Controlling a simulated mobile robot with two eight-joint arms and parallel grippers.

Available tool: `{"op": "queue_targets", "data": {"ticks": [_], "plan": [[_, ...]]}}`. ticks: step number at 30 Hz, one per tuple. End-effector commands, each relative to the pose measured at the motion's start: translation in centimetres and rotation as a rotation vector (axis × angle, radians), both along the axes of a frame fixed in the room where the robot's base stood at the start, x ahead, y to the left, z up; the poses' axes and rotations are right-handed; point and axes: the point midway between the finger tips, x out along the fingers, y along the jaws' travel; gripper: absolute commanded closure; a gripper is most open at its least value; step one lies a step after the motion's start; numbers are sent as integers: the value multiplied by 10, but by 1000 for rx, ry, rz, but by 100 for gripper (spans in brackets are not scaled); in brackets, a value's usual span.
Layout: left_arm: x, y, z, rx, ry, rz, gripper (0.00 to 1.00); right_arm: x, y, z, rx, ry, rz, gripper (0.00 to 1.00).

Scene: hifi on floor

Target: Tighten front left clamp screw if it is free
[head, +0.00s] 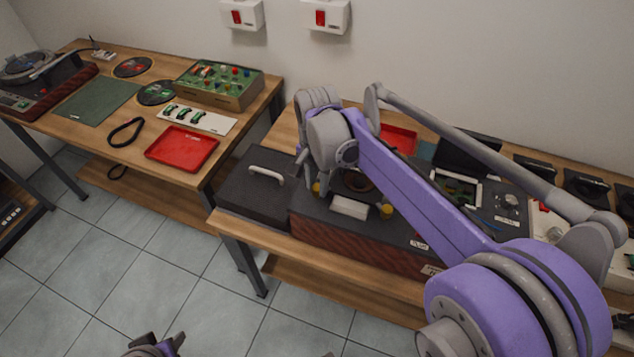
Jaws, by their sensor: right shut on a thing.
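A dark case (330,226) with a reddish-brown front stands on the right workbench. Yellow screw heads show on its top: the left one (316,188) sits under my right wrist, and another (387,211) stands clear to the right. My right gripper (315,181) reaches down over the case's left part and is shut on the left yellow clamp screw; its fingers are mostly hidden behind the wrist. How tight the screw is cannot be seen. Part of my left gripper (155,347) shows at the bottom edge, away from the benches; its jaw opening cannot be made out.
A white block (350,207) lies between the yellow heads. A dark lidded box (262,186) with a pale handle adjoins the case's left. My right arm hides much of the right bench. The left bench holds a red tray (183,148) and a green control box (218,84). Tiled floor in front is clear.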

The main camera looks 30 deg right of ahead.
Motion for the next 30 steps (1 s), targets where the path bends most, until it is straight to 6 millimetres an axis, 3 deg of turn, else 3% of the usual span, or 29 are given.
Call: {"op": "queue_targets", "data": {"ticks": [21,22,26,30], "plan": [[0,0,1,0,0,0,50,0,0,0,0,0,-78,100],[0,0,1,0,0,0,50,0,0,0,0,0,-78,64],[0,0,1,0,0,0,50,0,0,0,0,0,-77,41],[0,0,1,0,0,0,50,0,0,0,0,0,-77,38]]}}
